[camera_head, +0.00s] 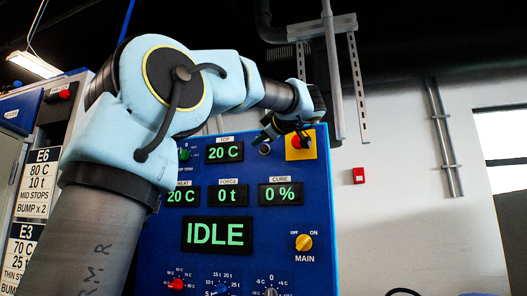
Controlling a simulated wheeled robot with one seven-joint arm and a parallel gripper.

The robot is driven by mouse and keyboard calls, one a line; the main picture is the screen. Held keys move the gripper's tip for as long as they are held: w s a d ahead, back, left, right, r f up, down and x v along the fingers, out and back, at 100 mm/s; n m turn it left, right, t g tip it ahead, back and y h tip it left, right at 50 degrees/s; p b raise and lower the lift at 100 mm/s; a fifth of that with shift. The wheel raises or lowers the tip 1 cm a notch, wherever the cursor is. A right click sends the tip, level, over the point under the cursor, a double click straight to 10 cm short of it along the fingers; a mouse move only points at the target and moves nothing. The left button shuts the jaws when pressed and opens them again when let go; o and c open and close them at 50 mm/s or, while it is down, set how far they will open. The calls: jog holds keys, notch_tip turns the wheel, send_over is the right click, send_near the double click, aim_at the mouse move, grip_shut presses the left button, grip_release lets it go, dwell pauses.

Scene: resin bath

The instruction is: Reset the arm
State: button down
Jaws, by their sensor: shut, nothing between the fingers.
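My arm reaches up from the lower left and bends across the top of a blue control panel (312,262). My gripper (283,133) is dark and small at the panel's upper right, shut and empty. It is in front of or beside a yellow square plate (300,154) with a red button. I cannot tell whether it touches the button. The panel displays read 20 C, 0 t, 0 % and IDLE (218,234). A yellow MAIN knob (304,243) sits between OFF and ON marks.
Knobs with scales, one red (177,285), line the panel's bottom. White setting cards (38,182) hang on a cabinet at left. A grey pole and bracket (334,70) hang above the panel. A red wall box (359,175) is at right, with open space before the wall.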

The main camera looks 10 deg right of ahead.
dwell(0.6)
jog(key=a+f+m+g+h, duration=0.1)
jog(key=a+f+m+g, duration=0.25)
jog(key=f, duration=0.85)
jog(key=a+f+m+g+h, duration=0.1)
jog(key=a+f+m+g, duration=0.2)
jog(key=f, duration=1)
jog(key=a+f+m+g, duration=0.25)
jog(key=f+m, duration=0.25)
jog(key=f, duration=0.7)
jog(key=s+a+f+m+g+h, duration=0.1)
jog(key=s+a+f+g, duration=0.1)
jog(key=s+a+f, duration=0.2)
jog(key=s+a+f+m+g+h, duration=0.1)
jog(key=s+a+f, duration=0.3)
jog(key=s+f, duration=0.5)
jog(key=s+a+f+m+g+h, duration=0.1)
jog(key=s+a+f+g, duration=0.1)
jog(key=s+a+f, duration=0.2)
notch_tip(320, 180, down, 7)
jog(key=s, duration=0.3)
jog(key=shift+g, duration=0.4)
